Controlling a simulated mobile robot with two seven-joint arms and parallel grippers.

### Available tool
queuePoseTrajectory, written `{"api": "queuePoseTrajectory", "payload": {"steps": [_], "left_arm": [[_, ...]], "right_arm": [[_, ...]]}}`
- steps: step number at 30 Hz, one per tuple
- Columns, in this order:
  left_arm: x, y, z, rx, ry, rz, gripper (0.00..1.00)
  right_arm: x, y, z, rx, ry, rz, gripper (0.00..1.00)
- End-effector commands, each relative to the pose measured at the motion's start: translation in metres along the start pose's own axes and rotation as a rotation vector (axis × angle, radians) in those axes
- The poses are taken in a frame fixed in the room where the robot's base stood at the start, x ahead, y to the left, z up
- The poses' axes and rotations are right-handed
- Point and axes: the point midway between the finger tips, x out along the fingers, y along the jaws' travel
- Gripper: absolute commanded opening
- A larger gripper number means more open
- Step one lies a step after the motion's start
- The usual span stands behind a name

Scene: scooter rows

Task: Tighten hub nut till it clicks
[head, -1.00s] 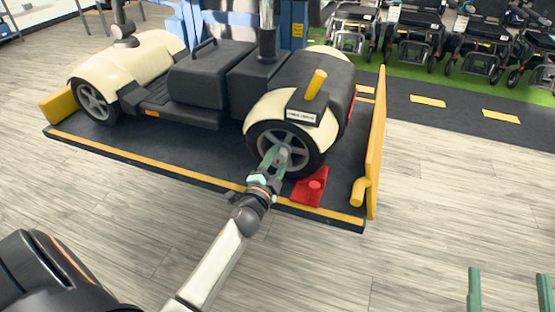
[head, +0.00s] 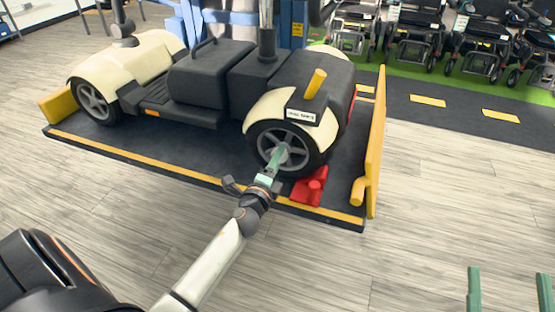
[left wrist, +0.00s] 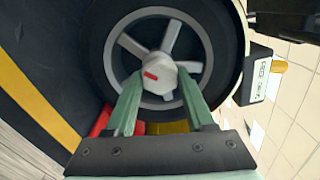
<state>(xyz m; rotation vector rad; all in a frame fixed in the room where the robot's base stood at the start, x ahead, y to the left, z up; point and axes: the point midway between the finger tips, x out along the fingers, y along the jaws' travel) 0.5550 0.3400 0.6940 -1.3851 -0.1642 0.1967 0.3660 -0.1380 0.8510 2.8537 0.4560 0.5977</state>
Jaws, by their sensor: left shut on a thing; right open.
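The scooter (head: 200,85) stands on a dark platform with yellow edges. Its near-right wheel (head: 302,152) faces me, and the hub nut shows at the wheel's middle in the left wrist view (left wrist: 159,73), pale with a red mark. My left gripper (head: 277,158) is shut on the hub nut; its two green fingers sit on either side of it in the left wrist view (left wrist: 158,88). In the head view the fingers mostly cover the nut. My right gripper (head: 509,290) is open and empty over the floor at the lower right, only its fingertips in view.
A red wedge (head: 310,187) lies against the wheel on the platform (head: 165,155). A yellow barrier (head: 376,145) stands at the platform's right end. Several wheelchairs or scooters (head: 418,30) line the green strip at the back right. The wooden floor in front is clear.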

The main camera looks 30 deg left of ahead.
Motion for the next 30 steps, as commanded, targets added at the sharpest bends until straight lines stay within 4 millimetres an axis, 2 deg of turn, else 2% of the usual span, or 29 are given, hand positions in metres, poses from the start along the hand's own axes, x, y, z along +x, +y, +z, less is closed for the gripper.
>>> {"api": "queuePoseTrajectory", "payload": {"steps": [15,16,24,30], "left_arm": [[0.0011,-0.0026,0.0004,0.019,0.0,-0.005,0.0],[0.0011,-0.0026,0.0004,0.019,0.0,-0.005,0.56],[0.0005,-0.0012,0.0002,0.018,0.0,-0.003,0.84],[0.0001,-0.0005,0.0,0.018,0.0,-0.001,0.84]], "right_arm": [[0.0,0.0001,0.0,0.0,-0.001,0.0,0.89],[0.0,0.0001,0.0,0.0,-0.001,0.0,0.89],[-0.0001,0.0001,0.0001,0.0,-0.001,0.0,0.89],[-0.0001,0.0001,0.0001,0.0,-0.001,0.0,0.89]]}}
